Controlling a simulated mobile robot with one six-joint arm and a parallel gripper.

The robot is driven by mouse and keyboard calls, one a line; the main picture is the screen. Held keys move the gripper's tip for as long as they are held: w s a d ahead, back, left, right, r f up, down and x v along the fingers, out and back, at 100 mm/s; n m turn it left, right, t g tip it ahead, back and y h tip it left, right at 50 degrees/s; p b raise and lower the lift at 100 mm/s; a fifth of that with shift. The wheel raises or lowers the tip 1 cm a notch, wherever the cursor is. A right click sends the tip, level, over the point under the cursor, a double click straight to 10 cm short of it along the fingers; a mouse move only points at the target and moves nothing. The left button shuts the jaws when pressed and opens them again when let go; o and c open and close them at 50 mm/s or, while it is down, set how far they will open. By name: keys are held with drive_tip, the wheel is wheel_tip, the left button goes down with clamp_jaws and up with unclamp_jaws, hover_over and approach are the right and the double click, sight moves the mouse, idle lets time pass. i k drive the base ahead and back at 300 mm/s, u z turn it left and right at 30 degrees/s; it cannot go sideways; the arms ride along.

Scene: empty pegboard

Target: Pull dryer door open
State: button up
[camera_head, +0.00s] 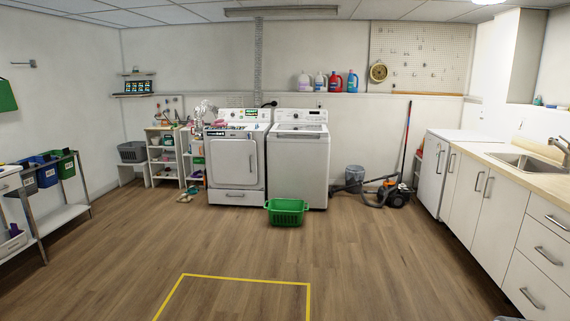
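The dryer (235,185) is the white front-loading machine at the back wall, left of centre. My gripper and arm are not in view, so I cannot see whether the gripper is open or shut.
A green basket (286,211) stands on the floor before the washer. A vacuum cleaner (393,193) and a bucket (354,174) are right of it. White shelves (163,160) stand left of the dryer. Yellow tape (245,279) marks the open wooden floor in front.

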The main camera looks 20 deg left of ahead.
sight(234, 162)
drive_tip(key=u, duration=0.3)
drive_tip(key=i, duration=0.65)
drive_tip(key=u, duration=0.75)
drive_tip(key=i, duration=1.7)
drive_tip(key=u, duration=0.8)
drive_tip(key=i, duration=4.25)
drive_tip(key=z, duration=0.75)
drive_tip(key=i, duration=1.55)
drive_tip(key=z, duration=1.4)
drive_tip(key=i, duration=0.95)
drive_tip(key=z, duration=0.25)
drive_tip(key=k, duration=0.8)
drive_tip(key=z, duration=0.2)
